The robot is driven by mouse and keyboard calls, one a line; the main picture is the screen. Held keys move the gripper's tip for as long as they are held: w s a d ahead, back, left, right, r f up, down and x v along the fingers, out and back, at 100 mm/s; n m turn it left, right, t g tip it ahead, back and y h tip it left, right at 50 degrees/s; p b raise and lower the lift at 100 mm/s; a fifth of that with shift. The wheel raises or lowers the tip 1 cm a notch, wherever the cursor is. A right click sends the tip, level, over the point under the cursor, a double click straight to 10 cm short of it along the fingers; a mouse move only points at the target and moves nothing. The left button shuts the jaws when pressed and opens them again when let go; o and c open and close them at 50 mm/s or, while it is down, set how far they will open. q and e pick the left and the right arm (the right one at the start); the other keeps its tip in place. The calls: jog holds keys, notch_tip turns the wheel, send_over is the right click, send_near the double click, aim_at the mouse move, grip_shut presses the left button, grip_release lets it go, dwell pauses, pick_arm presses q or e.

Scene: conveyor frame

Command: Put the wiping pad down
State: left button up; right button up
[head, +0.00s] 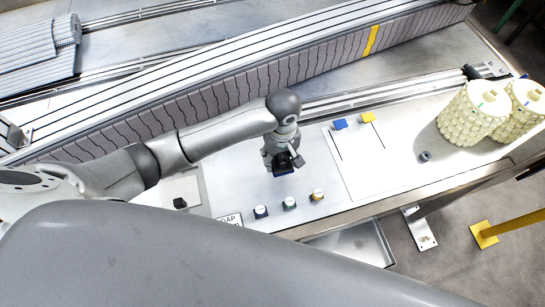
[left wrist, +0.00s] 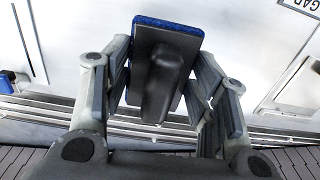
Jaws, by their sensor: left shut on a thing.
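The wiping pad (left wrist: 165,48) has a blue pad face and a dark grey back with a raised handle. My left gripper (left wrist: 162,78) is shut on it, with a finger on each side of the handle. In the head view, my left gripper (head: 283,158) points down over the pale metal worktop, and a bit of the pad (head: 283,172) shows dark and blue beneath it. I cannot tell whether the pad touches the worktop. My right gripper is not in view.
Several small knobs (head: 289,202) and a GAP label (head: 230,220) lie near the front edge. A white panel (head: 375,165) with blue (head: 340,124) and yellow (head: 367,117) pieces is to the right. Cream rollers (head: 470,110) stand at far right. The conveyor (head: 250,85) runs behind.

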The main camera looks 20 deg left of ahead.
aim_at(275, 156)
pick_arm(q)
jog(key=f, duration=0.1)
jog(key=w+a+f, duration=0.1)
jog(key=a+f, duration=0.1)
jog(key=shift+w+f, duration=0.35)
jog(key=shift+w+a+f, duration=0.25)
jog(key=shift+a+f, duration=0.1)
jog(key=shift+f, duration=0.05)
notch_tip(275, 156, down, 3)
jog(key=shift+f, duration=0.1)
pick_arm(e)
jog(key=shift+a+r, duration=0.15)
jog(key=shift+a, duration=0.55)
pick_arm(q)
jog(key=shift+f, duration=0.1)
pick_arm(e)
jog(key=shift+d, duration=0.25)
pick_arm(q)
jog(key=o, duration=1.1)
jog(key=shift+c, duration=0.2)
